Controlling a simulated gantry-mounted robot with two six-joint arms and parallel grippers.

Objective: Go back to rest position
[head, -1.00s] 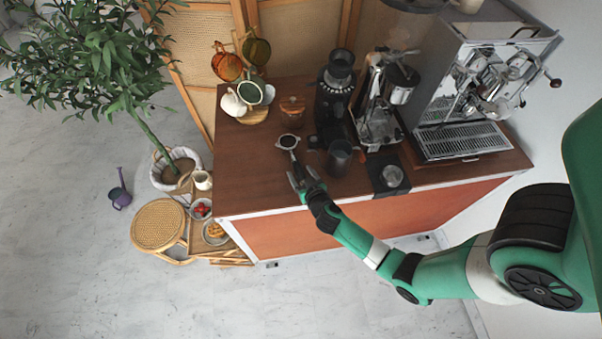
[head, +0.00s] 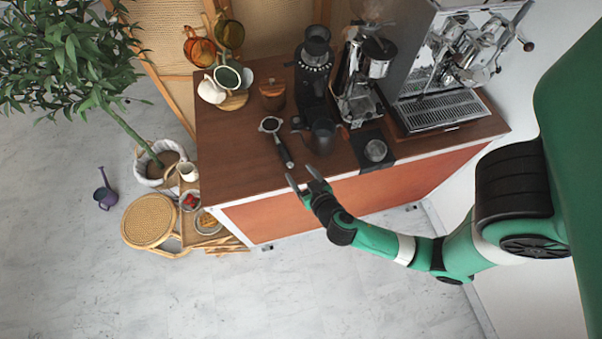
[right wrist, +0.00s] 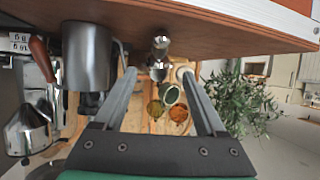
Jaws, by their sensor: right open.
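My right gripper (head: 304,184) is open and empty at the front edge of the wooden counter (head: 235,178). Its fingertips point toward the handle of a portafilter (head: 276,138), which lies on the counter apart from them. The right wrist view shows the two spread fingers of the gripper (right wrist: 160,72) with nothing held between them. A dark metal pitcher (head: 322,136) stands to the right of the portafilter; a metal pitcher also shows large at the left of the wrist view (right wrist: 86,55). My left gripper is not in view.
A grinder (head: 312,75), a second machine (head: 361,80) and an espresso machine (head: 440,75) stand along the counter's back and right. A tamper on a black mat (head: 372,152) lies near the front edge. A plant and rattan stool (head: 150,220) stand left. Floor in front is clear.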

